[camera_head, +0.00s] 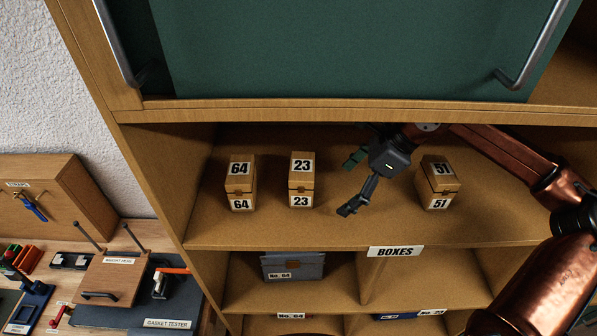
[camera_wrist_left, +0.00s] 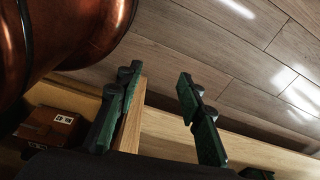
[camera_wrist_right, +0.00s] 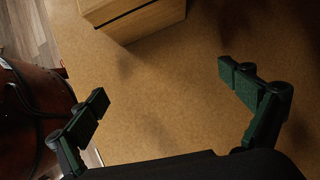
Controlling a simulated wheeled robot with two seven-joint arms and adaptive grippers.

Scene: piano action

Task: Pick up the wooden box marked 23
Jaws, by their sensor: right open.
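The wooden box marked 23 (camera_head: 301,182) stands upright on the brown shelf, between the boxes marked 64 (camera_head: 240,184) and 51 (camera_head: 437,183). My right gripper (camera_head: 352,185) is open and empty, just right of box 23 and apart from it. In the right wrist view, its spread fingers (camera_wrist_right: 170,108) have bare shelf between them. A wooden box (camera_wrist_right: 130,17) shows at the top edge of that view, ahead of the fingers; its number is not visible. My left gripper (camera_wrist_left: 157,95) shows only in its wrist view, with fingers apart and nothing between them.
A green panel with metal handles (camera_head: 340,45) hangs above the shelf opening. The shelf front carries a BOXES label (camera_head: 395,252). Lower compartments hold a grey container (camera_head: 293,267). A workbench with a gasket tester (camera_head: 165,315) is at the lower left.

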